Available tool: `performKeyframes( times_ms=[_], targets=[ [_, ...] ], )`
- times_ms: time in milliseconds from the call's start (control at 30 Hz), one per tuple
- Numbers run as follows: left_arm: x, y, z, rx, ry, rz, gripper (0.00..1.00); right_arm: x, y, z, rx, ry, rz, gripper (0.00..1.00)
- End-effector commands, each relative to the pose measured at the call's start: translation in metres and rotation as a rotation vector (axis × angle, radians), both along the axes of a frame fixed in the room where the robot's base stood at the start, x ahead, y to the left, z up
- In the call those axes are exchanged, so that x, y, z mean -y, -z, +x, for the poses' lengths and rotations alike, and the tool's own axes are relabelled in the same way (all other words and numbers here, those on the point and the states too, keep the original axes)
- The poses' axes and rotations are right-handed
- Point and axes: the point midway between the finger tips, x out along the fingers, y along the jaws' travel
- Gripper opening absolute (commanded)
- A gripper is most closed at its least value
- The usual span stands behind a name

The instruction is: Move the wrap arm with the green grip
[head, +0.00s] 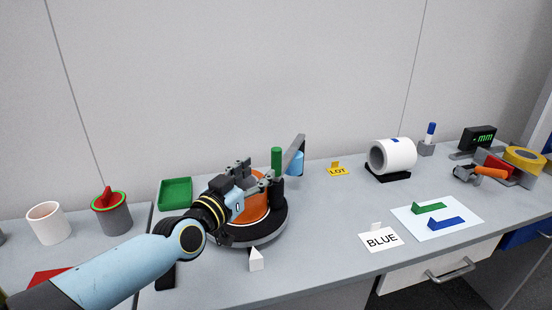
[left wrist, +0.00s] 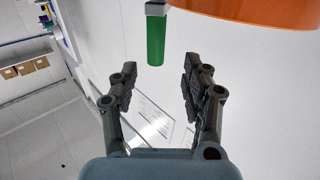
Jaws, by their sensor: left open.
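The green grip (head: 276,160) stands upright beside the orange cylinder (head: 254,208) on a round dark turntable (head: 262,236). The grey wrap arm (head: 293,153) slants up to the right just behind the grip, with a light blue part (head: 295,165) on it. My left gripper (head: 258,175) is open and empty, just left of the grip and partly in front of the cylinder. In the left wrist view, the green grip (left wrist: 156,40) appears just past the gap between the open fingers (left wrist: 158,75), not between them. My right gripper is out of view.
A green tray (head: 175,194) and a grey pot with a red knob (head: 111,215) are at the left. A white upright piece (head: 256,260) stands in front of the turntable. A yellow LOT sign (head: 338,170) and a white roll (head: 397,156) are at the right.

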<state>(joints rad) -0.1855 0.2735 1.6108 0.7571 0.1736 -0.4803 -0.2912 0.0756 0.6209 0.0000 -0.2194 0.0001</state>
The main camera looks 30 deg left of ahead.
Motion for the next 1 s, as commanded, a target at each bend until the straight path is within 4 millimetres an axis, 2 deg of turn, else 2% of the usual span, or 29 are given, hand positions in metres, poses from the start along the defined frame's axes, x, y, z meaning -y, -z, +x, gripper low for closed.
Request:
performKeyframes(
  times_ms=[33,100,167,267,333,433,567,733,767,900,1000],
  targets=[
    [0.000,0.000,0.014,0.005,-0.001,-0.002,0.48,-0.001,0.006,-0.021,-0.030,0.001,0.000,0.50],
    [-0.001,0.000,0.030,0.004,0.000,-0.002,0.48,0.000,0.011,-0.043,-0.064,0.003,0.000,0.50],
    [-0.002,0.001,0.041,0.003,0.000,-0.002,0.48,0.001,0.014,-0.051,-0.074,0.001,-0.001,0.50],
    [-0.003,0.001,0.057,0.001,0.000,-0.002,0.48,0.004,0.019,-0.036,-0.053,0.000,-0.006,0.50],
    [-0.004,0.001,0.065,0.000,0.001,-0.002,0.48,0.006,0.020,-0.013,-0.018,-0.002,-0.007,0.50],
    [-0.004,0.000,0.072,-0.001,0.001,-0.001,0.48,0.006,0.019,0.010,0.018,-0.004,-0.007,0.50],
    [-0.004,-0.001,0.075,-0.001,0.002,-0.001,0.48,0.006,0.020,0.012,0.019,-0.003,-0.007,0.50],
    [-0.004,-0.001,0.075,-0.001,0.002,-0.001,0.48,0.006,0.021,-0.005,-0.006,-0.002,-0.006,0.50],
    [-0.004,-0.001,0.075,-0.001,0.002,-0.001,0.46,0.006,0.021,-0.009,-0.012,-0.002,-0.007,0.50],
    [-0.004,-0.001,0.075,-0.001,0.002,-0.001,0.28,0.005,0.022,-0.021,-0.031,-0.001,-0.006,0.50],
    [-0.004,-0.001,0.075,-0.001,0.002,-0.001,0.15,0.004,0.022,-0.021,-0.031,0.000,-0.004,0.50]
  ],
)
